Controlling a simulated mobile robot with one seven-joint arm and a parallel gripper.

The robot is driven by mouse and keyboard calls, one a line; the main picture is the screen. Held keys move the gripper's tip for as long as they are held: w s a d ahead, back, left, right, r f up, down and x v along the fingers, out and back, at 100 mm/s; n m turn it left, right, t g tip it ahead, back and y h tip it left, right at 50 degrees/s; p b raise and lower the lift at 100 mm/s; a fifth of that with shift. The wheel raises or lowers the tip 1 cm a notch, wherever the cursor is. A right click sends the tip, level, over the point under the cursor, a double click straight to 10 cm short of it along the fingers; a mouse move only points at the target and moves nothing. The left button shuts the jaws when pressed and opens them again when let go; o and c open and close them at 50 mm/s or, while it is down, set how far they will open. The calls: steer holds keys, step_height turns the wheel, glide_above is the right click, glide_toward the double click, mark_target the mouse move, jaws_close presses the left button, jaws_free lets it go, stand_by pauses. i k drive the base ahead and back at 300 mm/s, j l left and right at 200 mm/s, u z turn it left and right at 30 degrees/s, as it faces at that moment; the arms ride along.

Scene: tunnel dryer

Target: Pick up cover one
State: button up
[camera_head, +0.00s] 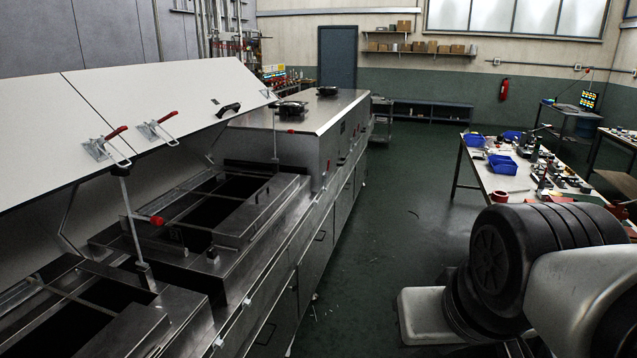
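A long steel tunnel dryer (288,222) runs from the lower left toward the back. A large white hinged cover (160,88) stands raised over its left side, with a black handle and red-handled clamps (112,146) along its lower edge. Props with red knobs stand beneath it. Dark rectangular openings (205,210) show in the dryer top, framed by steel bars. I cannot tell which part is cover one. My arm fills the lower right, over the floor. My gripper is out of view.
A green floor aisle (400,200) lies clear between the dryer and a cluttered workbench (505,180) with blue bins. Small scraps lie on the floor beside the dryer. A closed steel housing (300,115) continues the dryer at the back.

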mark_target(237, 230)
steer(key=i+l, duration=0.15)
steer(key=i, duration=0.6)
steer(key=i+l, duration=0.1)
steer(key=i, duration=0.6)
steer(key=i+u, duration=0.4)
steer(key=i+l+u, duration=0.2)
steer(key=u, duration=0.25)
steer(key=i+l+u, duration=0.9)
steer(key=l+u, duration=0.3)
steer(key=i+l+u, duration=0.2)
steer(key=l+u, duration=0.2)
steer(key=l, duration=0.15)
